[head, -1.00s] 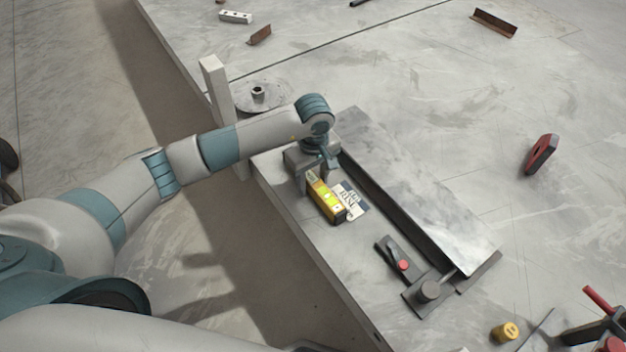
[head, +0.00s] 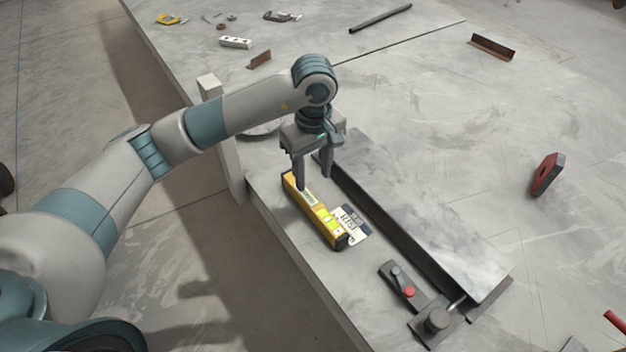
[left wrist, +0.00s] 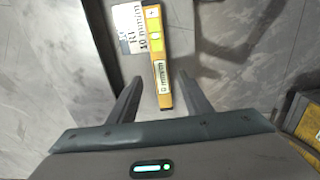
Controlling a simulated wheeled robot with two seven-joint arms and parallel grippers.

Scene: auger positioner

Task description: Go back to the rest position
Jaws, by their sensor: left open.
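My left gripper (head: 313,182) is open and empty. It hangs fingers down above the far end of a yellow and black level (head: 320,218), which lies on the grey table. In the left wrist view the level (left wrist: 158,50) lies ahead of and between the two open fingers (left wrist: 158,88). My right gripper is in neither view.
A printed label card (head: 351,225) lies beside the level. A long grey steel plate (head: 420,215) lies to its right, with a clamp (head: 434,322) at its near end. A pale post (head: 222,140) stands at the table's left edge. A red-black block (head: 546,175) lies at right.

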